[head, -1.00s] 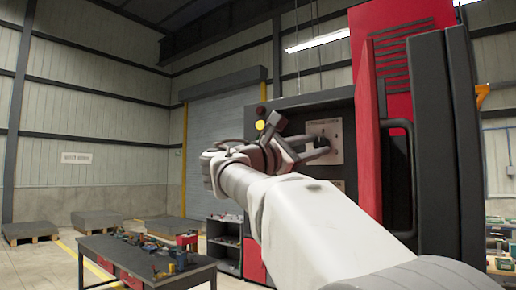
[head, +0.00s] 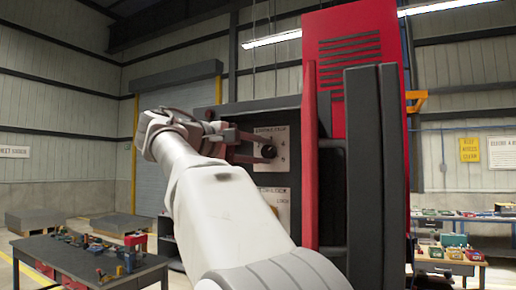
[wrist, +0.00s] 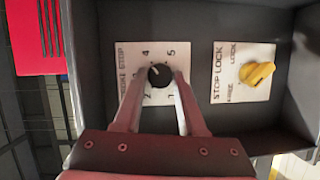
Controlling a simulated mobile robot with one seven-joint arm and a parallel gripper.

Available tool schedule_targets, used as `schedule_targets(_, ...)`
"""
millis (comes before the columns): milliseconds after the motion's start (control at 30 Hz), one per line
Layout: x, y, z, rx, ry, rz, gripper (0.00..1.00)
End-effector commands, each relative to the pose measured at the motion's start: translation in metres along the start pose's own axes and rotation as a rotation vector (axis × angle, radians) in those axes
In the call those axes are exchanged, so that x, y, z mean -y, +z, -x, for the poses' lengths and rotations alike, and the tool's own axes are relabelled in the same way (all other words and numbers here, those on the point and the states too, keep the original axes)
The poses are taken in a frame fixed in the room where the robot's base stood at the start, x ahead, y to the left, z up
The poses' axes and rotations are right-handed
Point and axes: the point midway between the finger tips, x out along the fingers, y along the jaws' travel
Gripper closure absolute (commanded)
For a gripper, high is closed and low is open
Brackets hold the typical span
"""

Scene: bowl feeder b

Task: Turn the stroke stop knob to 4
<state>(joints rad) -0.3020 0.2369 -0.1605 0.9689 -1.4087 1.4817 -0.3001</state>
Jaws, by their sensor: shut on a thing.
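The stroke stop knob (wrist: 160,75) is small, round and black. It sits on a white plate (wrist: 131,62) labelled STROKE STOP; the numbers 2, 4 and 5 can be read around it, others are hidden by the fingers. A small light mark on the knob's upper left seems to face the 4, but it is too small to be sure. My gripper (wrist: 162,78) is shut on the knob, one finger on each side. In the head view, my gripper (head: 264,151) reaches the plate (head: 283,146) on the machine's dark panel.
A yellow stop lock knob (wrist: 257,74) sits on its own plate to the right in the wrist view. In the head view, a red guard (head: 310,150) and a dark upright (head: 375,160) stand right of the panel. A workbench (head: 90,262) is at lower left.

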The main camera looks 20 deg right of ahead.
Motion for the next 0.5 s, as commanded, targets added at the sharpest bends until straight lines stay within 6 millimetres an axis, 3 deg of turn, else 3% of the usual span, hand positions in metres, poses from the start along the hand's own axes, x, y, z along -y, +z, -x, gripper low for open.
schedule_targets(500,-0.0006,0.0005,-0.0003,-0.006,-0.060,-0.146,1.00)
